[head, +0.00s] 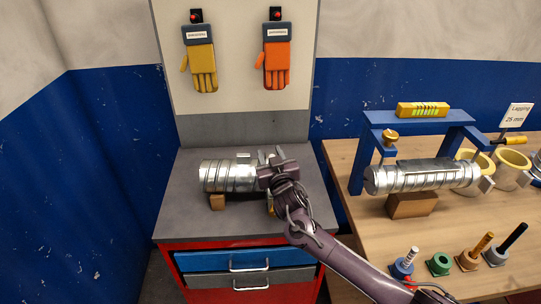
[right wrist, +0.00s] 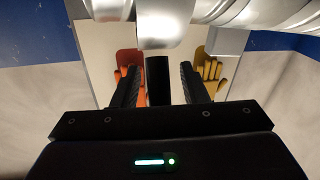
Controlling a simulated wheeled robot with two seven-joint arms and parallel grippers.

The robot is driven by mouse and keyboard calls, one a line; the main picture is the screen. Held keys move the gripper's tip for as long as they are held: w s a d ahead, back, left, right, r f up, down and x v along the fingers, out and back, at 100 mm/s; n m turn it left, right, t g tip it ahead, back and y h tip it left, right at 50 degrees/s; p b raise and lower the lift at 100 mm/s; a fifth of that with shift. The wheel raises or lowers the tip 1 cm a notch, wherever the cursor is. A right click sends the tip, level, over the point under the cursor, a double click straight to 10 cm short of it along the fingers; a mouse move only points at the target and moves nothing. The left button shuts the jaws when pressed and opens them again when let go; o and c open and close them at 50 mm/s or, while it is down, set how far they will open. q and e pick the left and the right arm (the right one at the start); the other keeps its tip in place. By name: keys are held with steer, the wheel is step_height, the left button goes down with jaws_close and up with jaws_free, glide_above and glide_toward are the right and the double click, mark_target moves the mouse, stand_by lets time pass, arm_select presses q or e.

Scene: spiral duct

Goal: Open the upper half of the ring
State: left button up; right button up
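A silver spiral duct piece (head: 225,176) lies on its side on the grey cabinet top, raised on a brown block. My right gripper (head: 272,158) is at its right end and hides much of that end. In the right wrist view, a silver band (right wrist: 158,25), probably part of the ring, sits just beyond the fingertips. My right fingers (right wrist: 159,68) are apart, with a dark bar (right wrist: 157,82) between them and gaps on both sides. Whether the ring is open or shut is hidden. My left gripper is not in view.
A second silver duct (head: 425,176) lies under a blue frame (head: 365,165) on the wooden bench at right. Yellow (head: 202,68) and orange (head: 277,65) gloves hang behind the cabinet. Several small posts stand at the bench front. The cabinet top (head: 180,215) is clear at front left.

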jaws_close()
steer(key=shift+w+r+g+p, duration=0.4)
steer(key=shift+r+p, duration=0.2)
steer(key=shift+p, duration=0.2)
steer(key=w+r+g+p, duration=0.1)
steer(key=p, duration=0.1)
steer(key=w+r+g+p, duration=0.1)
steer(key=w+g, duration=0.1)
steer(key=shift+w+r+m+h+p, duration=0.2)
steer(key=shift+m+h+p, duration=0.15)
steer(key=shift+m+h, duration=0.05)
steer(key=shift+w+r+g, duration=0.15)
steer(key=shift+w+g, duration=0.5)
steer(key=shift+g, duration=0.15)
steer(key=shift+w+r+g, duration=0.15)
steer(key=shift+w+g, duration=0.65)
steer(key=shift+w, duration=0.1)
